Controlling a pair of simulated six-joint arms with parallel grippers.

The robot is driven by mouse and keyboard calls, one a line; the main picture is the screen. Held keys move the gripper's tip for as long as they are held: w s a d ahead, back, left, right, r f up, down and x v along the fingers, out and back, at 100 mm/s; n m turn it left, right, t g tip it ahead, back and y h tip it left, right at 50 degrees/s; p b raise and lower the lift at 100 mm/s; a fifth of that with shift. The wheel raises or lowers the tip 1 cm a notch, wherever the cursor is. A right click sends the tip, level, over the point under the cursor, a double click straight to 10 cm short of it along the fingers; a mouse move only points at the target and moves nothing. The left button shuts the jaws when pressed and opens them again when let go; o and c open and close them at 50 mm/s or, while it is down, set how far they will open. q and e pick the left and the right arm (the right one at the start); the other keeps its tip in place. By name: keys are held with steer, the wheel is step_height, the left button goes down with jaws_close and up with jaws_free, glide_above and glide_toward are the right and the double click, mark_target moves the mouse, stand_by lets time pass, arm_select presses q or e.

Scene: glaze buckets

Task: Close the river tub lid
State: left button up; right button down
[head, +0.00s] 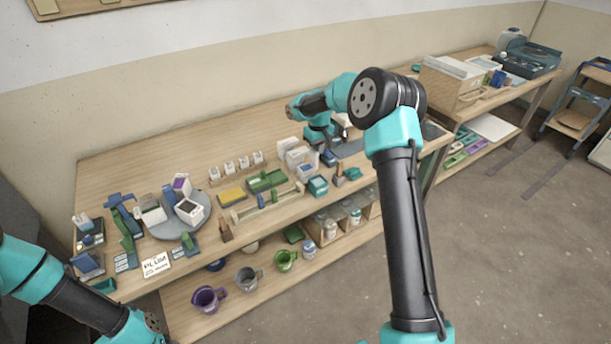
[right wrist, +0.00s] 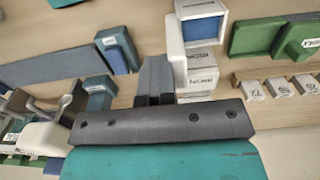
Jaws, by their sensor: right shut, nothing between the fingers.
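A white tub with a blue-lined part standing up from it (right wrist: 203,28) is just right of my right gripper's fingers in the right wrist view. Its small dark label (right wrist: 203,79) is too blurred to read surely, so I cannot confirm it is the river tub. In the head view white tubs (head: 306,171) stand by the right gripper (head: 328,153), at the back middle of the bench. The right gripper's dark fingers (right wrist: 155,80) are shut and empty, close beside the white tub; contact is unclear. My left gripper is outside the head view; only its arm shows.
A grey round turntable (head: 165,231) holds white tubs at left, behind a PLUM card (head: 156,265).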

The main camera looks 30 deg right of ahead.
steer(key=shift+a+f, duration=0.3)
steer(key=shift+a, duration=0.4)
steer(key=shift+s+a+r, duration=0.1)
steer(key=shift+a, duration=0.35)
steer(key=shift+s+a+r, duration=0.1)
steer(key=shift+a, duration=0.65)
step_height(320, 180, up, 7)
steer(key=d, duration=0.1)
stand_by(0.4)
stand_by(0.8)
